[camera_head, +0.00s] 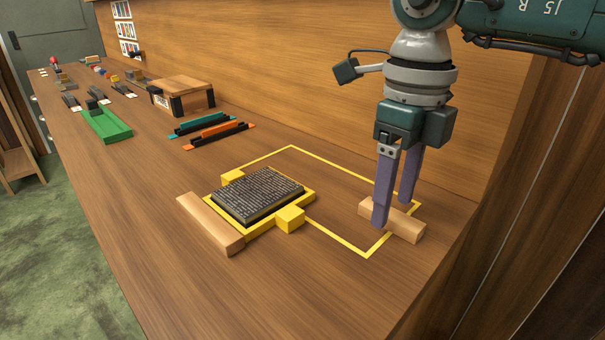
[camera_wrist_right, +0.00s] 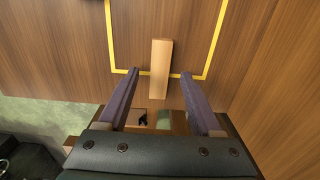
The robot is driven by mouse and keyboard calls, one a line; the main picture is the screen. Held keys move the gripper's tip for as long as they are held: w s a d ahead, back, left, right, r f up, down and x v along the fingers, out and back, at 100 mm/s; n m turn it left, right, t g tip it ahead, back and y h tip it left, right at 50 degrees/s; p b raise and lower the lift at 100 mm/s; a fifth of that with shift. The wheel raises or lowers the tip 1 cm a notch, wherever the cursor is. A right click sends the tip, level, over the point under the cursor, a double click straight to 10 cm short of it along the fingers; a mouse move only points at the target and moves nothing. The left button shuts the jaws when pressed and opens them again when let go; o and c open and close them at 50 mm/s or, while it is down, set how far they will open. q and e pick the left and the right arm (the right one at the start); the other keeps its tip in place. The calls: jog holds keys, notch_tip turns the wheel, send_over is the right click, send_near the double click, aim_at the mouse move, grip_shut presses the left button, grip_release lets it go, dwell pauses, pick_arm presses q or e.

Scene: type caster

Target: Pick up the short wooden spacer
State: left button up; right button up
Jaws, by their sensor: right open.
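The short wooden spacer (camera_head: 404,228) is a light wooden block lying across the yellow outline at the right end of the bench. It also shows in the right wrist view (camera_wrist_right: 161,68), between the two fingers. My right gripper (camera_head: 396,213) is open, with its purple fingers pointing down on either side of the spacer. In the head view the near finger hides part of the spacer. Whether the fingers touch it cannot be told. My left gripper is not in view.
A dark block of type (camera_head: 258,194) sits in a yellow frame with yellow cubes. A longer wooden bar (camera_head: 210,224) lies along its left side. Orange and teal bars (camera_head: 219,134), a green tray (camera_head: 107,126) and a small wooden stand (camera_head: 180,86) are farther back. A wooden wall (camera_head: 330,80) runs behind the bench.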

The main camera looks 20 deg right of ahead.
jog(key=shift+f, duration=0.75)
grip_shut()
